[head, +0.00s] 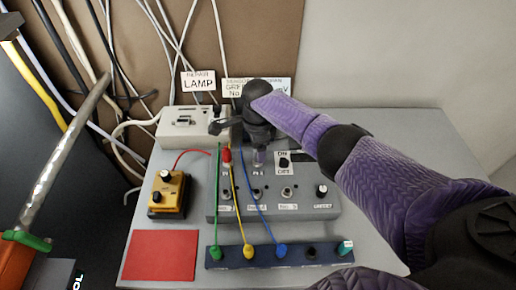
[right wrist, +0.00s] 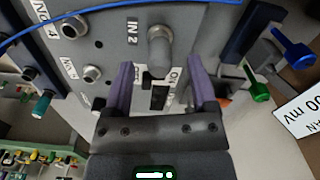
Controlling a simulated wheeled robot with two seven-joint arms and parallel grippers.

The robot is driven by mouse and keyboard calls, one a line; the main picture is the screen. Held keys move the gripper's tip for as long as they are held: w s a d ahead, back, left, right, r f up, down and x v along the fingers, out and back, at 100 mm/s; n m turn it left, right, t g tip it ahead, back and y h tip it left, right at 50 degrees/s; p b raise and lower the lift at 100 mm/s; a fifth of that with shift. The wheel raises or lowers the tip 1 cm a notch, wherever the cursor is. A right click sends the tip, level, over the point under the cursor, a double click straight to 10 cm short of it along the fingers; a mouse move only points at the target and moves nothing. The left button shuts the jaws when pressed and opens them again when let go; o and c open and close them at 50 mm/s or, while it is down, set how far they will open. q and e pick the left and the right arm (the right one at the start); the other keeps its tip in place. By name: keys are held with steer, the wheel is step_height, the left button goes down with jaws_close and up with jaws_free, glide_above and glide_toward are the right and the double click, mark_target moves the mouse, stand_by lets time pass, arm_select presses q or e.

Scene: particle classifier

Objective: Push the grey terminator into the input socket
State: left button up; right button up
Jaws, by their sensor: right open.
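A grey terminator (right wrist: 160,45), a short round cap, stands at the grey panel (right wrist: 110,45) beside the IN 2 label in the right wrist view. Its base is partly out of sight, so I cannot tell how deep it sits in the socket. My right gripper (right wrist: 160,68) is open, its two purple fingers on either side of the terminator in the picture, with visible gaps and no clear contact. In the head view my right gripper (head: 258,158) points down over the rear of the grey box (head: 300,207) and hides the terminator. My left gripper is not in view.
An ON/OFF switch (head: 284,162) sits close to the gripper. Green, yellow and blue cables run from the box to a dark plug strip (head: 300,256). A yellow box (head: 168,193) and a red mat (head: 162,256) lie to the left. A white device (head: 185,124) stands behind.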

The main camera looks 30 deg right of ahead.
step_height(320, 180, up, 7)
steer(key=p, duration=0.2)
steer(key=shift+p, duration=0.3)
steer(key=shift+r, duration=0.35)
steer(key=shift+f, duration=0.1)
